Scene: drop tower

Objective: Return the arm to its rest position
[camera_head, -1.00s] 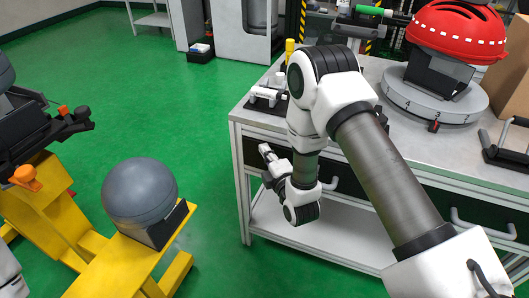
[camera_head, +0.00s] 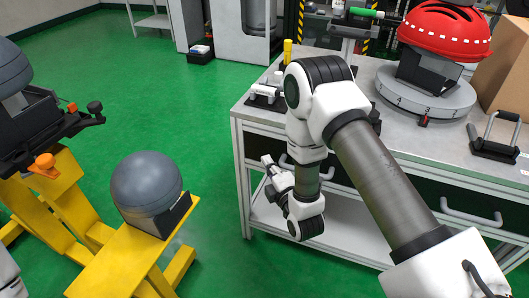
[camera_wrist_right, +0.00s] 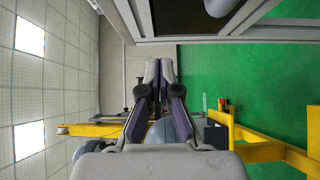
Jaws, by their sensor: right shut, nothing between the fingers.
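My right arm (camera_head: 375,180) comes in from the lower right, bends at a high elbow in front of the workbench, and hangs down at the bench's front left. My right gripper (camera_head: 267,168) is at the end of it, left of the bench's front face, below the top surface, and points up and left. In the wrist view the right gripper (camera_wrist_right: 160,70) has its two fingers together with nothing between them. It touches nothing that I can see. My left gripper is not in view.
The bench top (camera_head: 390,130) carries a red helmet (camera_head: 445,35) on a round numbered turntable (camera_head: 425,98), a black handled frame (camera_head: 497,140) and a cardboard box (camera_head: 503,75). A yellow stand (camera_head: 120,265) with a grey dome (camera_head: 147,183) stands left. Green floor between is free.

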